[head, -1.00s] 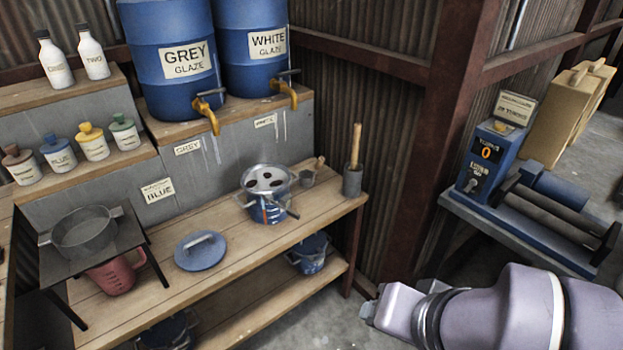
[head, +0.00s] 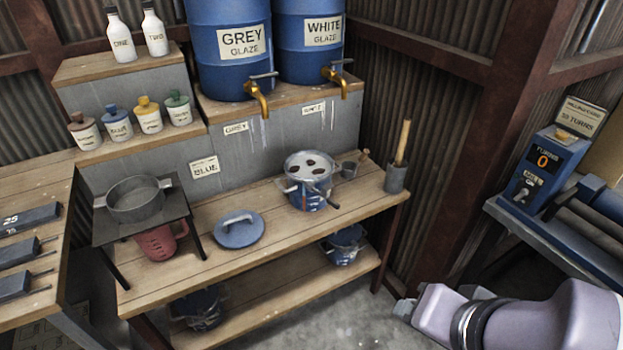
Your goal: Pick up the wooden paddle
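The wooden paddle shows as a pale wooden handle (head: 403,142) standing nearly upright in a grey cylindrical holder (head: 396,178) at the right end of the bench. Its lower part is hidden inside the holder. My lavender arm enters at the lower right, in front of and below the bench end, clear of the paddle.
A blue lid (head: 239,230) lies on the wooden bench (head: 270,243). A blue mill (head: 541,170) stands at the right. Open floor lies between.

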